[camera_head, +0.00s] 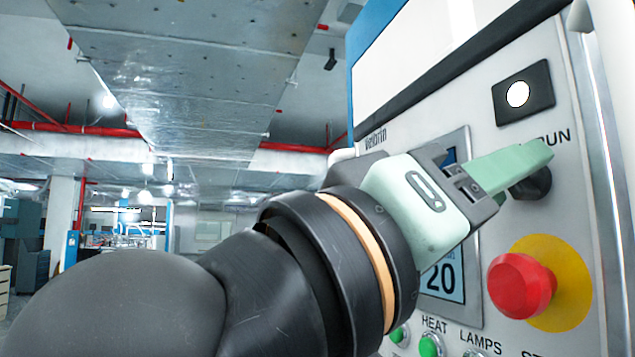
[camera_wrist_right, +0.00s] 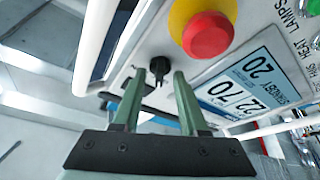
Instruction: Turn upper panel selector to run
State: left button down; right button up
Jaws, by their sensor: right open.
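The black selector knob (camera_head: 538,184) is on the light grey machine panel, just under a label of which "UN" shows. My right gripper (camera_head: 528,160) is at the knob, its pale green fingers covering part of it. In the right wrist view the knob (camera_wrist_right: 160,67) shows between the tips of the two open fingers (camera_wrist_right: 157,84), a little beyond them. I see no clear grip on it, and cannot tell whether a finger touches it. The knob's pointer setting is not readable. My left gripper is not in view.
A red mushroom button (camera_head: 520,286) on a yellow disc sits just below the knob. A display (camera_wrist_right: 245,85) reading "STANDBY 20" lies beside it. Green buttons (camera_head: 430,345) line the panel's bottom. A black plate with a white round light (camera_head: 518,94) is above.

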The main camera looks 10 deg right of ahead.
jog(key=shift+d+r, duration=0.1)
jog(key=shift+d, duration=0.05)
dwell(0.3)
grip_shut()
